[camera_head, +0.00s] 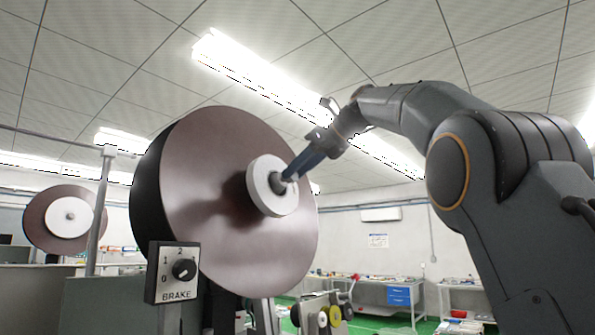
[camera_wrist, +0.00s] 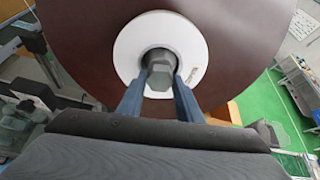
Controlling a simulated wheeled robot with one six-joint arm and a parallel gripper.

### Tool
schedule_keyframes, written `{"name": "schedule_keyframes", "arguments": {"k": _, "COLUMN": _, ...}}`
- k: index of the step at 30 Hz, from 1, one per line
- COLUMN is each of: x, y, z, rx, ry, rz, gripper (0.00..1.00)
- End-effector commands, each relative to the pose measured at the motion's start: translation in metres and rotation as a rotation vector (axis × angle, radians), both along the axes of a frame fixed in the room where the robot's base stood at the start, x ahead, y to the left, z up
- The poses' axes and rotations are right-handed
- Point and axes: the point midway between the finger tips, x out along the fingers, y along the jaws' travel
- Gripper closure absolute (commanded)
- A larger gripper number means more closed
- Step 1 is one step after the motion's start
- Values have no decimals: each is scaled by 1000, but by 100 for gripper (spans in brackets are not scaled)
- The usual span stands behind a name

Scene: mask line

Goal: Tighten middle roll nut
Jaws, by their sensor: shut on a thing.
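The middle roll (camera_head: 215,190) is a large dark brown disc with a white hub (camera_head: 262,201) at its centre. The roll (camera_wrist: 245,50) fills the top of the wrist view, with the white hub (camera_wrist: 135,45) in the middle. The grey nut (camera_wrist: 160,68) sits at the hub's centre, and its sides show between my fingers. My gripper (camera_wrist: 161,82) is shut on the nut, one blue finger on each side. In the head view my gripper (camera_head: 287,178) reaches the hub from the right and hides most of the nut (camera_head: 277,184).
A brake switch box (camera_head: 172,272) stands in front of the roll at the lower left. Another roll (camera_head: 65,219) is at the far left behind a post (camera_head: 101,208). Workbenches (camera_head: 385,290) stand at the back right. Green floor (camera_wrist: 262,105) is open right of the roll.

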Motion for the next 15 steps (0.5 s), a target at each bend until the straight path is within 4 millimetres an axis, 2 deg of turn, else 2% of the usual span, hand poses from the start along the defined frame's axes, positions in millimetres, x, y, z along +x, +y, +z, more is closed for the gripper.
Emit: {"name": "schedule_keyframes", "arguments": {"k": 15, "x": 1, "y": -1, "z": 0, "rx": 54, "ry": 54, "rz": -19, "gripper": 90}}
